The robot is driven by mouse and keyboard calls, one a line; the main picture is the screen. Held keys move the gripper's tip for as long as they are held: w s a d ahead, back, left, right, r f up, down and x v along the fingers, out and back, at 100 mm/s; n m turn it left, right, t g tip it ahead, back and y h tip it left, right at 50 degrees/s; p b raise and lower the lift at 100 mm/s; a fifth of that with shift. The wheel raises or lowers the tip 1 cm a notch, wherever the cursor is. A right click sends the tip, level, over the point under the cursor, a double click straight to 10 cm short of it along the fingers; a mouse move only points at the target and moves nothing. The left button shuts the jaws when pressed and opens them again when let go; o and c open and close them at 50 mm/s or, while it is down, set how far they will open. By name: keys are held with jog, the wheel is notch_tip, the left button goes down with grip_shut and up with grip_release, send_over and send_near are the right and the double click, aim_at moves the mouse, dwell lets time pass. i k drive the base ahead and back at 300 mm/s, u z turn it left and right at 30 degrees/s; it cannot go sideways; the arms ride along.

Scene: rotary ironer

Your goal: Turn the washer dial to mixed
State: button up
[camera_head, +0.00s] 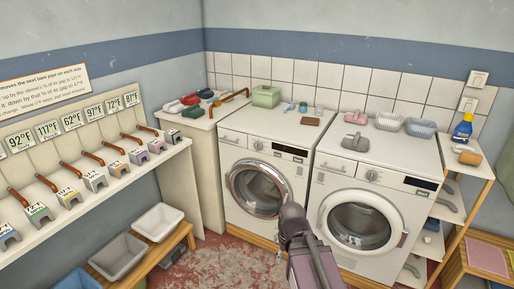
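Two white front-loading machines stand side by side. The left machine (232,151) has a chrome door ring and a small round dial (258,145) on its front panel, left of a dark display. The right machine (387,164) has a white door ring and a similar dial (371,175). The frame does not show which one is the washer. The dial markings are too small to read. Both round doors look closed. Part of my arm rises at the bottom centre in front of the machines, overlapping the gap between them. I cannot make out my gripper's fingers.
A shelf unit (465,185) is at right. A low bench with grey bins (118,257) stands at left. Red floor shows between bench and machines.

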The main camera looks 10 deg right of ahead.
aim_at(258, 146)
jog(key=z, duration=0.05)
jog(key=i, duration=1)
jog(key=u, duration=0.05)
